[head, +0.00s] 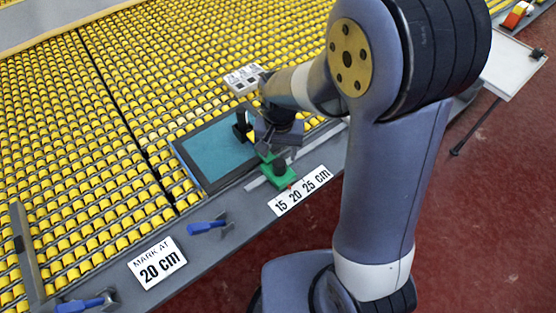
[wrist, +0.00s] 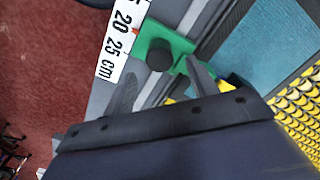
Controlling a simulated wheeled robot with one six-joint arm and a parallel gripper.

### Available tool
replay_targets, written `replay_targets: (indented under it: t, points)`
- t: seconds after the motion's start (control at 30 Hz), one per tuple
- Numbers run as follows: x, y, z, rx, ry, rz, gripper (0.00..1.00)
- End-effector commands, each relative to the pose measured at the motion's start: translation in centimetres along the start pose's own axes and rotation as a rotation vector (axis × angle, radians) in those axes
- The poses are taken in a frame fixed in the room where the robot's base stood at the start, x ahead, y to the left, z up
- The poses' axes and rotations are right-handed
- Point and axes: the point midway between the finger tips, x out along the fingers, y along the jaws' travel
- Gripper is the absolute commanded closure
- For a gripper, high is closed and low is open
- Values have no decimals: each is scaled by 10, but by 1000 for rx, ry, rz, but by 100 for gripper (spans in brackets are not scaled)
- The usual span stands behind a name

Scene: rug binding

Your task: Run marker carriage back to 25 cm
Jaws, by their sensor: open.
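The marker carriage (head: 281,178) is a green block with a dark round knob, sitting on a pale rail along the bench edge. It also shows in the wrist view (wrist: 181,43). Its red pointer faces the scale label (head: 300,191) reading 15, 20, 25 cm. In the wrist view the pointer (wrist: 136,31) lies between 20 and 25, nearer 20. My gripper (wrist: 162,82) is open, its two fingers apart, with the knob (wrist: 160,55) just ahead of and between the tips. In the head view my gripper (head: 279,150) is right above the carriage; contact cannot be told.
A sign (head: 158,262) reads "MARK AT 20 cm". Blue-handled clamps (head: 208,227) stand on the bench edge to the left. A teal panel (head: 214,153) lies behind the rail, and yellow rollers (head: 80,130) fill the bench. The red floor is clear in front.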

Motion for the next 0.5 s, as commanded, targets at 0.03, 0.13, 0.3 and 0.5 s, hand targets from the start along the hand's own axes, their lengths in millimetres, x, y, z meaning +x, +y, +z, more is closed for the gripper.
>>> replay_targets:
  t: [0.03,0.13,0.3,0.5]
  points:
    - [11,1,1,0,-6,3,45]
    - [29,1,1,0,-5,3,45]
    - [51,0,0,0,-2,1,45]
    - [63,1,0,0,-1,0,45]
